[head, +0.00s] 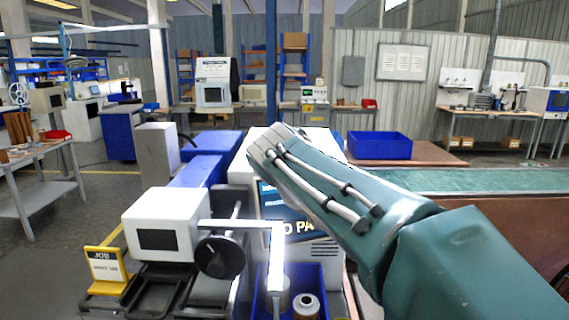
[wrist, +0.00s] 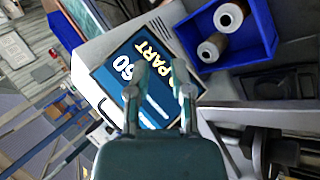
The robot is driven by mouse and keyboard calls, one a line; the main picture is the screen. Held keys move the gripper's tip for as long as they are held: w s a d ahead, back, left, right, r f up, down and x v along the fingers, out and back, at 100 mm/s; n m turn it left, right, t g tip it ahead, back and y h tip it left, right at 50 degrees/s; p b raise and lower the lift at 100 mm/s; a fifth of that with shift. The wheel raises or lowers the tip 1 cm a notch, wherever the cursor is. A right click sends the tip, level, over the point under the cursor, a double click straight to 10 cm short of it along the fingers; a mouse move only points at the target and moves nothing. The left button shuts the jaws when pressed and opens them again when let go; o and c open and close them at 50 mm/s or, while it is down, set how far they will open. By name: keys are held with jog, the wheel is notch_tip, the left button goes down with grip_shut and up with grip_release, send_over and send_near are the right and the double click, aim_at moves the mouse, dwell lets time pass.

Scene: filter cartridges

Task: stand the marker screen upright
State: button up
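The marker screen, a dark-framed blue panel with "PART" lettering, shows in the head view (head: 298,237) on the front of a white machine. My arm covers its upper right part there. In the wrist view the screen (wrist: 121,73) appears turned, its face towards the camera, behind my gripper (wrist: 160,72). The two fingers are apart, with the blue face and lettering visible between them, and nothing is gripped. I cannot tell whether a fingertip touches the screen, nor how far it tilts. In the head view my arm hides the fingers.
A blue bin (wrist: 243,45) with cartridges stands close to the screen. A white box with a black knob (head: 165,226) and a yellow job sign (head: 104,268) are at left. A green-topped bench (head: 450,181) and an empty blue crate (head: 380,148) lie to the right.

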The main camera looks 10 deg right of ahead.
jog(key=w+a+r+n+h, duration=0.2)
jog(key=w+a+r+h, duration=0.15)
jog(key=w+a, duration=0.4)
jog(key=w+a+r+n+h, duration=0.2)
jog(key=w+a+h, duration=0.25)
jog(key=w, duration=0.65)
jog(key=shift+t, duration=0.4)
jog(key=x, duration=1.1)
jog(key=shift+s+d, duration=0.15)
jog(key=shift+s, duration=0.15)
grip_shut()
